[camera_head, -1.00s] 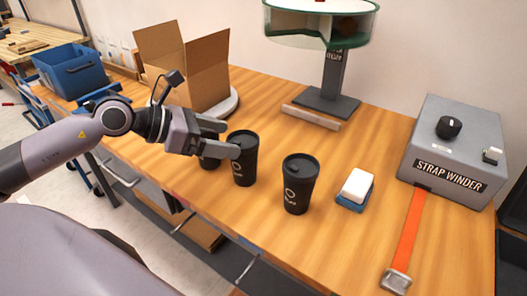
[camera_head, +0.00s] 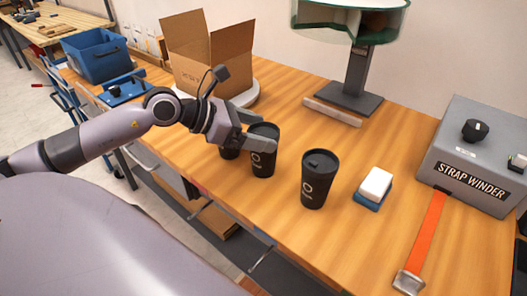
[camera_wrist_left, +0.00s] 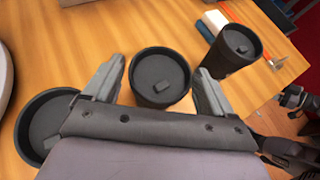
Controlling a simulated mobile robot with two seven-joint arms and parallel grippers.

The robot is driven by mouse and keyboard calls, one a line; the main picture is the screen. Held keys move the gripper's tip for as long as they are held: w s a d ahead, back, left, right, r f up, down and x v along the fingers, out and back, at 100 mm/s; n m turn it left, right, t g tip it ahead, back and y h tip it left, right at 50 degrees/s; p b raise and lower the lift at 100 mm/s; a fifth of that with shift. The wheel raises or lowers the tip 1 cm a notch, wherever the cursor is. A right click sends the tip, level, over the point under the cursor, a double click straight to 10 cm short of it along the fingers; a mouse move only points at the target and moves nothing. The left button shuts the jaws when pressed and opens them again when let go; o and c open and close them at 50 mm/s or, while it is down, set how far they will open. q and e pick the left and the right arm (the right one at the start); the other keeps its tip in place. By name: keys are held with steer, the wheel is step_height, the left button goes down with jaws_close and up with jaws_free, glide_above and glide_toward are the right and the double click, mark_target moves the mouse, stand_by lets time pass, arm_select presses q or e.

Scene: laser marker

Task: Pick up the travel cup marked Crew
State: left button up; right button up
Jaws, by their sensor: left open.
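Three black lidded travel cups stand upright in a row on the wooden workbench. My left gripper (camera_head: 264,131) is open, with one finger on each side of the middle cup (camera_head: 263,162). In the left wrist view the middle cup (camera_wrist_left: 160,78) shows between the open fingers (camera_wrist_left: 158,66); contact is unclear. The left cup (camera_head: 229,154) is mostly hidden behind my gripper; in the wrist view it (camera_wrist_left: 45,128) is at lower left. The right cup (camera_head: 318,182) stands clear, also seen in the wrist view (camera_wrist_left: 233,48). The pale lettering is too small to read.
A blue-and-white block (camera_head: 374,187) lies right of the cups. A grey strap winder (camera_head: 475,160) with an orange strap (camera_head: 425,235) stands at the right. An open cardboard box (camera_head: 215,60) and a machine on a dark stand (camera_head: 352,95) are behind. The bench's front edge is close to the cups.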

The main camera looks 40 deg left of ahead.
arm_select(q)
steer(key=shift+p+x, duration=0.3)
steer(key=shift+x, duration=1.45)
steer(key=c, duration=0.4)
steer(key=shift+r, duration=0.1)
